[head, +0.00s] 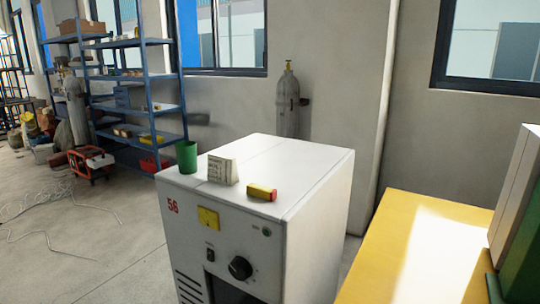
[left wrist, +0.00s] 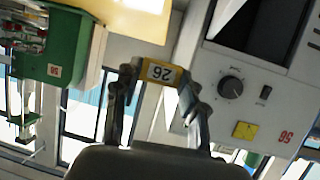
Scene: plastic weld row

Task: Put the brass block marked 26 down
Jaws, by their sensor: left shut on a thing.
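The brass block (left wrist: 161,73) carries a white label reading 26, which appears upside down in the left wrist view. My left gripper (left wrist: 158,80) is shut on it, with one dark finger at each end of the block. The block is held in the air, and I see no surface touching it. Neither the block nor my left gripper shows in the head view. My right gripper is in neither view.
A white cabinet (head: 318,170) marked 56 bears a green cup (head: 187,157), a pale upright block (head: 222,170) and a yellow-and-red block (head: 261,192). Its right and back top is clear. A yellow-topped table (head: 385,235) stands right, with a green machine (head: 522,255).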

